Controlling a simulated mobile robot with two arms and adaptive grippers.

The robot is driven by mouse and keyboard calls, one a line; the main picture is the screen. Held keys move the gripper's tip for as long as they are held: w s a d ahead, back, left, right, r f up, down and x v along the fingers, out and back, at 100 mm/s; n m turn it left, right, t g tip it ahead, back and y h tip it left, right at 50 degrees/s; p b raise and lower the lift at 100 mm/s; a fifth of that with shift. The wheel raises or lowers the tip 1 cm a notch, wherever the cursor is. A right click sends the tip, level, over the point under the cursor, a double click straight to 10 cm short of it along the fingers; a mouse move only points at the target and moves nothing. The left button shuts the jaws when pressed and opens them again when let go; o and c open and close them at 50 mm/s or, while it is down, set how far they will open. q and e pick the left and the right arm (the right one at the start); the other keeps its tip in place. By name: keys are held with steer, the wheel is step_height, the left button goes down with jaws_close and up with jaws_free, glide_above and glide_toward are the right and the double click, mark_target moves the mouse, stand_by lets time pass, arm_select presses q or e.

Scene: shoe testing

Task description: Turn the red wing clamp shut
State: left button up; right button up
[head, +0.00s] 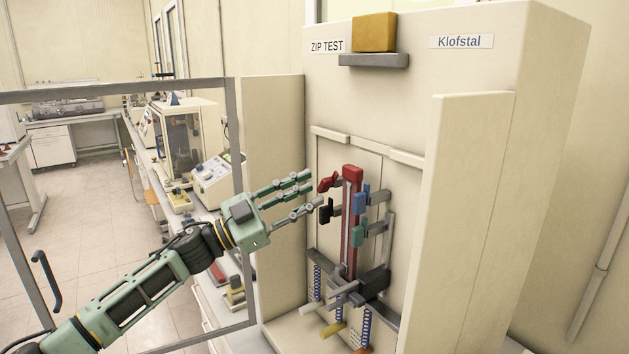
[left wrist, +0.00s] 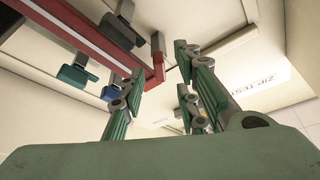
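The red wing clamp (head: 328,182) sits at the upper left of the upright red column (head: 350,230) on the test machine. My left gripper (head: 312,188) comes in from the left, its fingers spread and pointing at the clamp, with its tips just left of it. In the head view a small gap seems to separate them. In the left wrist view the open fingers (left wrist: 157,75) show with nothing clearly held. My right gripper is not in view.
A black clamp (head: 326,210) sits just below the red one. Blue (head: 361,201) and teal (head: 358,235) clamps sit on the column's right. The machine's side housing (head: 470,220) juts forward at right. A grey-framed panel (head: 241,180) stands at left, behind my arm.

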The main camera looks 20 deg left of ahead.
mark_target(328, 182)
arm_select(q)
steer(key=shift+p+x, duration=0.35)
steer(key=shift+x, duration=0.85)
jaws_close()
